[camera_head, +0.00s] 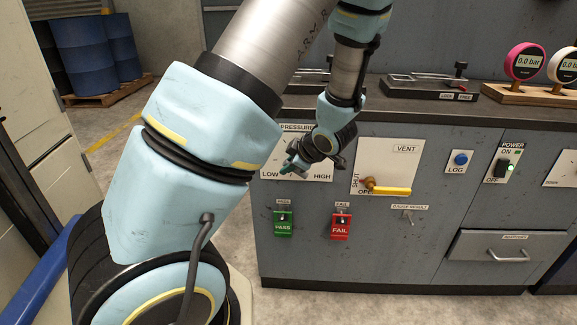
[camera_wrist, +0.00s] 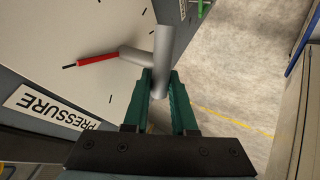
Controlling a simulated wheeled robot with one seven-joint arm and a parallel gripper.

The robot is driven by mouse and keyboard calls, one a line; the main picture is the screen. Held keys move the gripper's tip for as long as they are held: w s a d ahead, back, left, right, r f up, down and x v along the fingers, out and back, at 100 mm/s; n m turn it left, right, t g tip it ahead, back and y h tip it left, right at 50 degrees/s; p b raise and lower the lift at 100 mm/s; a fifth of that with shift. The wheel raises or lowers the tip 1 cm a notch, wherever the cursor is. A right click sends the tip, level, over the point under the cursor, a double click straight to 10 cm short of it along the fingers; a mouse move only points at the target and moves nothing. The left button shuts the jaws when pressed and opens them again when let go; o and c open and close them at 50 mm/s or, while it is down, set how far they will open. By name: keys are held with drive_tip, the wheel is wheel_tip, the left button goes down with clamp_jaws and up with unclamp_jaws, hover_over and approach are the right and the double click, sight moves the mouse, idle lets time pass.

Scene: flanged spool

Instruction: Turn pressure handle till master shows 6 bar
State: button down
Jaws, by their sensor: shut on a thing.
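The pressure panel (camera_head: 318,172), a white plate marked LOW and HIGH, is on the cabinet front, partly hidden by my arm. My gripper (camera_head: 289,168) is at its left side. In the wrist view, my gripper's green fingers (camera_wrist: 162,78) are shut on the grey pressure handle (camera_wrist: 163,42). A red pointer (camera_wrist: 97,58) extends from the handle's hub toward a dial mark near the PRESSURE label (camera_wrist: 45,106). Two gauges stand on top at the right, one pink-rimmed (camera_head: 525,62) and one white-rimmed (camera_head: 567,66); both read 0.0 bar. I cannot tell which is the master.
A yellow vent lever (camera_head: 390,190) lies horizontal right of the pressure panel. Beyond it are a blue LOG button (camera_head: 460,159) and a power switch (camera_head: 503,168). Green PASS (camera_head: 283,224) and red FAIL (camera_head: 341,226) switches sit below. Floor is clear in front.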

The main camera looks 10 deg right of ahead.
drive_tip(key=c, duration=0.7)
unclamp_jaws()
drive_tip(key=p+v, duration=0.3)
drive_tip(key=v, duration=0.7)
drive_tip(key=shift+s+d+r, duration=0.15)
drive_tip(key=shift+s+r, duration=0.1)
